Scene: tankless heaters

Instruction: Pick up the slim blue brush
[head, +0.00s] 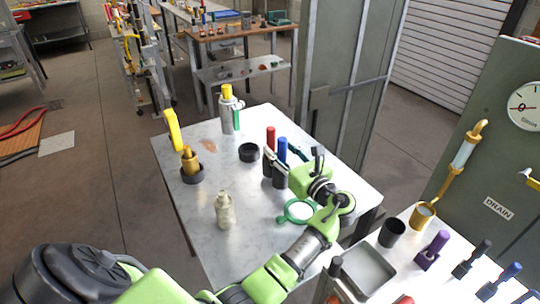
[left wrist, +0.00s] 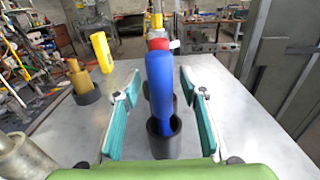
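The slim blue brush (head: 282,150) stands handle up in a dark cylindrical holder (head: 280,178) on the metal table. In the left wrist view the blue brush (left wrist: 160,88) rises from its dark holder (left wrist: 164,142), slightly tilted. My left gripper (head: 285,157) is open at the brush. In the left wrist view its teal-padded fingers (left wrist: 158,95) stand on either side of the brush, with a visible gap on both sides. The brush's lower end is hidden in the holder. My right gripper is not in view.
A red-handled item (head: 270,137) in another dark holder stands just behind the brush. A black ring (head: 249,152), yellow-topped canister (head: 228,110), yellow-handled item (head: 174,130), pale bottle (head: 224,210) and green-rimmed round item (head: 299,211) share the table. Its front left is clear.

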